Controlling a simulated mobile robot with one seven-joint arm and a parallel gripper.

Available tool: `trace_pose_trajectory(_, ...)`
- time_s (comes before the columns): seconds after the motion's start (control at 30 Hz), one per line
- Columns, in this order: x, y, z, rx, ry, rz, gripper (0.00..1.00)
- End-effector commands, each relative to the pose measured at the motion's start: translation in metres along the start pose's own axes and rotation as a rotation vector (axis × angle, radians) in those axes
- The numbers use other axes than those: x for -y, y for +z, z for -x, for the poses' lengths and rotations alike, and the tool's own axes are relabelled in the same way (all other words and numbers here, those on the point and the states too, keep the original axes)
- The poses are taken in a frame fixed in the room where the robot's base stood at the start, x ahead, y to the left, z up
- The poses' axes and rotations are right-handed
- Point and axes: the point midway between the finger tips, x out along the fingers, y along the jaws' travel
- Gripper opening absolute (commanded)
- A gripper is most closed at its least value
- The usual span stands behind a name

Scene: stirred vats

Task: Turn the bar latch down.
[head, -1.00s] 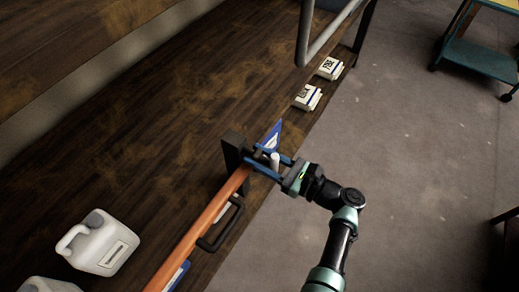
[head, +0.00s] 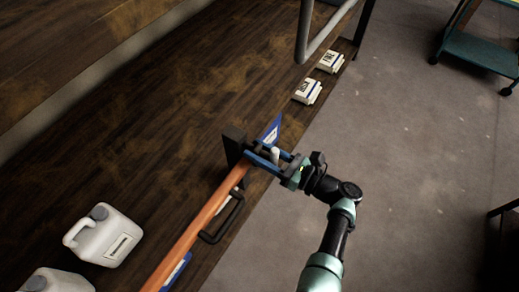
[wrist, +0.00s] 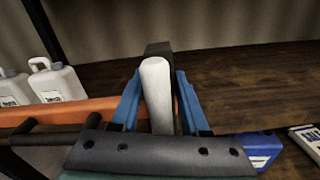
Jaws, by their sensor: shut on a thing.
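The bar latch has a pale, rounded grip (head: 275,155), which stands nearly upright in the wrist view (wrist: 156,88). Beside it are a dark upright block (head: 233,146) and the end of a long orange bar (head: 205,217). The block also shows behind the grip in the wrist view (wrist: 159,48). My gripper (head: 264,158) is shut on the pale grip, with one blue finger on each side of it. In the wrist view my gripper (wrist: 157,80) hides the grip's lower end. How the grip joins the bar is hidden.
A black handle (head: 223,222) sits beside the orange bar. White jugs (head: 104,238) stand at the lower left. Small white packs (head: 307,91) lie along the bench edge. Open floor (head: 420,170) is at the right.

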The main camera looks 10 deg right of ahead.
Motion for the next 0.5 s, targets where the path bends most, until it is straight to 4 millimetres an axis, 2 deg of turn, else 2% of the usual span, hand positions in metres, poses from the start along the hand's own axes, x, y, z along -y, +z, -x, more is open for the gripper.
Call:
trace_pose_trajectory(0.33,0.0,-0.001,0.002,-0.001,0.0,-0.003,0.52)
trace_pose_trajectory(0.5,0.001,-0.002,0.02,-0.001,-0.003,-0.003,0.52)
